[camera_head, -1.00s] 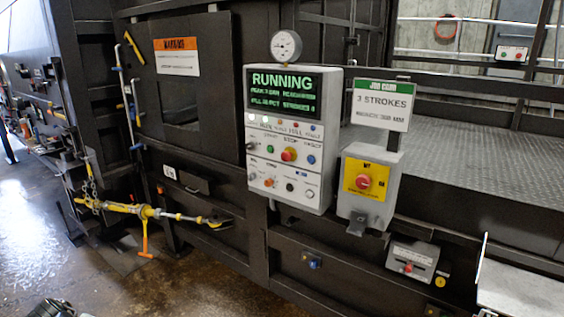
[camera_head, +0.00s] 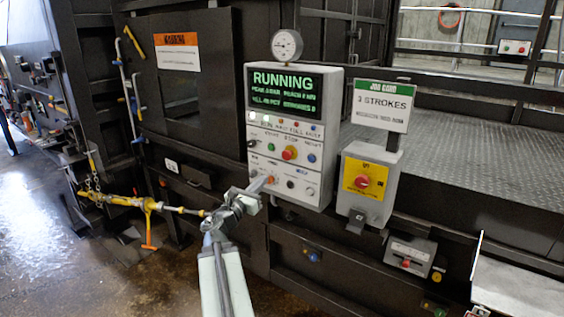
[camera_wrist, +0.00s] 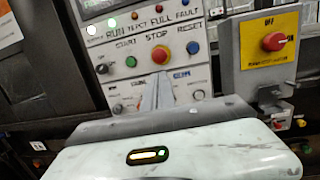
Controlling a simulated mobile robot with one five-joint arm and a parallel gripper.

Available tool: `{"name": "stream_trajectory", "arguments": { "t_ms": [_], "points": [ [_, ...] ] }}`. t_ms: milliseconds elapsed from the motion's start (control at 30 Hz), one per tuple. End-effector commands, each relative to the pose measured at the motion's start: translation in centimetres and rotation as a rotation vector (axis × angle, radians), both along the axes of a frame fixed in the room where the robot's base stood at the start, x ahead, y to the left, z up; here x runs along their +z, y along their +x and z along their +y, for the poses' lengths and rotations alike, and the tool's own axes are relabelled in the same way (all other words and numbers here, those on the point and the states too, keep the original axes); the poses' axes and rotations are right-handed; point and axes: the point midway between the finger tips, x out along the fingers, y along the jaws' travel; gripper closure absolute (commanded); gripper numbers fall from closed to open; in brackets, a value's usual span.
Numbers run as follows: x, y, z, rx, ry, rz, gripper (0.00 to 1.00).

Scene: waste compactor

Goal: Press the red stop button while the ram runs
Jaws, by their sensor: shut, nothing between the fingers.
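The control panel (camera_head: 325,170) shows a lit green "RUNNING" screen (camera_head: 284,90). Its red stop button (camera_head: 289,153) on a yellow collar sits mid-panel, between the green start button (camera_head: 271,146) and the blue reset button (camera_head: 311,158). My gripper (camera_head: 263,184) is shut and empty, in front of the panel's lower part, below and left of the stop button in the head view. In the wrist view the stop button (camera_wrist: 160,54) is in plain sight, just above my gripper's fingertips (camera_wrist: 158,78). I see a gap there; contact is not visible. The ram itself is not in view.
Right of the panel stands a box with a red rotary knob (camera_head: 362,181) on a yellow plate. Above it is a job card (camera_head: 383,105) reading "3 STROKES". A pressure gauge (camera_head: 287,45) tops the panel. A yellow ratchet bar (camera_head: 130,203) extends at left.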

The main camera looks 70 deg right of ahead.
Motion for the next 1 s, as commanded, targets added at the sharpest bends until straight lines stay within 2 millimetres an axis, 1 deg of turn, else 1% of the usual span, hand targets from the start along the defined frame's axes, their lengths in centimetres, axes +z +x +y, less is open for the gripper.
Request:
{"name": "stream_trajectory", "arguments": {
  "t_ms": [67,167,267,600,700,833,1000],
  "points": [
    [0.0,0.0,-0.2,-0.001,0.000,-0.001,1.00],
    [0.2,-0.1,-1.1,-0.002,0.001,-0.002,1.00],
    [0.6,-0.4,-2.8,-0.003,0.001,-0.003,1.00],
    [1.7,-1.7,-10.1,-0.004,0.001,-0.004,1.00],
    [2.0,-2.0,-11.7,-0.002,0.000,-0.005,1.00],
    [2.1,-2.3,-13.1,-0.002,0.000,-0.005,1.00],
    [2.2,-2.5,-13.7,-0.001,0.000,-0.004,1.00]
  ]
}}
